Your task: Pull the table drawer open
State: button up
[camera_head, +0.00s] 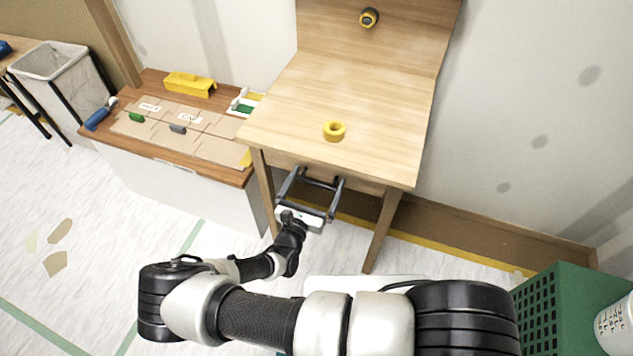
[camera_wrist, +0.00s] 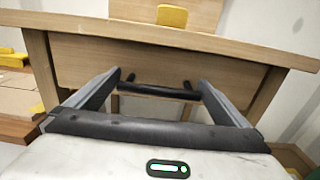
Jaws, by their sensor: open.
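The wooden table (camera_head: 365,95) stands ahead of me, and its edge crosses the top of the wrist view (camera_wrist: 80,22). Under it is the plain wooden drawer front (camera_wrist: 160,62). A dark horizontal bar handle (camera_wrist: 157,90) stands out from the drawer front on two short posts. The drawer looks closed. My gripper (camera_wrist: 160,80) is open, one finger to each side, with the handle showing between the fingertips. In the head view my gripper (camera_head: 318,177) is just below the table's front edge. I cannot tell whether the fingers touch the handle.
A yellow tape roll (camera_head: 334,130) lies on the tabletop. A low cabinet (camera_head: 180,180) with flat cardboard, tools and a yellow box stands to the left. A green crate (camera_head: 560,310) is at the lower right. The floor left of my arm is mostly clear.

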jog(key=c, duration=1.2)
jog(key=v, duration=2)
jog(key=shift+s, duration=0.3)
jog(key=o, duration=1.2)
jog(key=shift+r, duration=0.1)
jog(key=v, duration=1.7)
jog(key=shift+s+b, duration=0.15)
jog(key=shift+b, duration=0.15)
